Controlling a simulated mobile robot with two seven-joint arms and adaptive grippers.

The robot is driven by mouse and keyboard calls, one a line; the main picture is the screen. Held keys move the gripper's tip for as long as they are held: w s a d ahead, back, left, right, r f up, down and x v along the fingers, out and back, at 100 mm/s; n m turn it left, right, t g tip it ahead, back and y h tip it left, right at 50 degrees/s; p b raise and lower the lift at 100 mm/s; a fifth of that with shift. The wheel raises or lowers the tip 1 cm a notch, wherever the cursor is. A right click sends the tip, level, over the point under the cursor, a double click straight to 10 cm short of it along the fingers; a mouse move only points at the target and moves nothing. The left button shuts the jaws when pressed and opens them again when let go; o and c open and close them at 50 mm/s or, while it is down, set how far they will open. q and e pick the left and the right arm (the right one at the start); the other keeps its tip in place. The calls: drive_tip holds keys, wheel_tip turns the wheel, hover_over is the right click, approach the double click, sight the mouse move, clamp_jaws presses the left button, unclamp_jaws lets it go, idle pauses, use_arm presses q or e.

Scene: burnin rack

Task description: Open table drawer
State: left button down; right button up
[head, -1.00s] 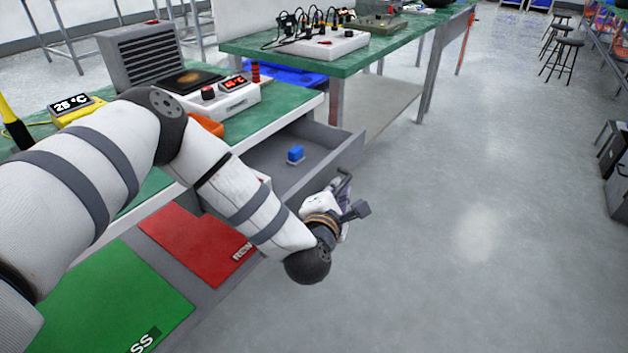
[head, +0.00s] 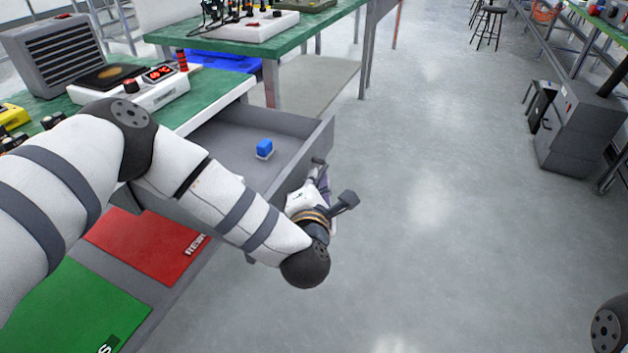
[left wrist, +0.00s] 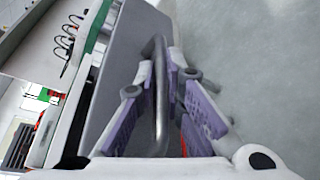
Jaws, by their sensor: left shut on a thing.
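The grey table drawer (head: 225,145) is pulled well out from under the green-topped table (head: 205,88) in the head view. A small blue block with a pale base (head: 264,149) lies inside it. My left gripper (head: 319,183) is at the outer side of the drawer front, partly hidden by its own wrist. In the left wrist view, its purple-padded fingers (left wrist: 160,82) are shut around the bar handle (left wrist: 160,105), beside the grey drawer front (left wrist: 125,65). My right gripper is not in view.
A grey vented box (head: 62,55) and a hotplate unit (head: 150,90) stand on the table. Red (head: 145,245) and green (head: 60,310) panels lie below the drawer. The floor (head: 430,200) right of the drawer is clear. A grey cabinet (head: 575,130) stands farther right.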

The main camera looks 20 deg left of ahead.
use_arm(q)
drive_tip(key=c, duration=1.7)
unclamp_jaws()
drive_tip(key=v, duration=1.2)
drive_tip(key=shift+s+f, duration=0.1)
